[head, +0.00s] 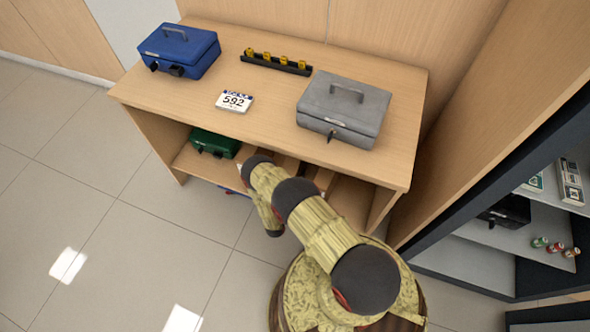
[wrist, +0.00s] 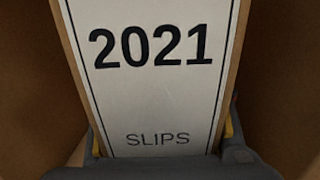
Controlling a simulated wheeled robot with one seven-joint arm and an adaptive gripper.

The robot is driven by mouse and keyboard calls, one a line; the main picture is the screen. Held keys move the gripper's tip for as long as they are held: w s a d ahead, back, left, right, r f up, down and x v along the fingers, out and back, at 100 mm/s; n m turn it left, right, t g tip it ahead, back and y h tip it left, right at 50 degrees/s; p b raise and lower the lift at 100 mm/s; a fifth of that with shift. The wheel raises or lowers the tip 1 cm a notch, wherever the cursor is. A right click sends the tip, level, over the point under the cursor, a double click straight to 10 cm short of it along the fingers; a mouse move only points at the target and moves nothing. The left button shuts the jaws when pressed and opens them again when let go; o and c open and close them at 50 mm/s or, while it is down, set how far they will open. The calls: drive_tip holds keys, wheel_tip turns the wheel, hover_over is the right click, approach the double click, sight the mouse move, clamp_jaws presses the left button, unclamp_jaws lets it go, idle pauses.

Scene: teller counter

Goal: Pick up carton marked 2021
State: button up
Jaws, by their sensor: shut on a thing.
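The carton marked 2021 (wrist: 160,95) fills the middle of the wrist view. Its white label reads "2021" and "SLIPS", and brown cardboard edges show on both sides. My gripper (wrist: 165,165) is shut on the carton, with a finger at each side of its lower part. In the head view my arm reaches under the counter top, and the gripper and most of the carton are hidden there. I cannot tell whether the carton rests on the shelf or is lifted.
The wooden counter (head: 270,125) bears a blue cash box (head: 180,50), a grey cash box (head: 343,110), a 592 card (head: 234,102) and a black rack (head: 276,64). A green box (head: 214,143) sits on the shelf below. A dark shelf unit (head: 470,235) stands at right. Open floor lies left.

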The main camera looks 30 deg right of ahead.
clamp_jaws()
idle(0.5)
drive_tip(key=shift+w+r, duration=0.1)
drive_tip(key=shift+r, duration=0.05)
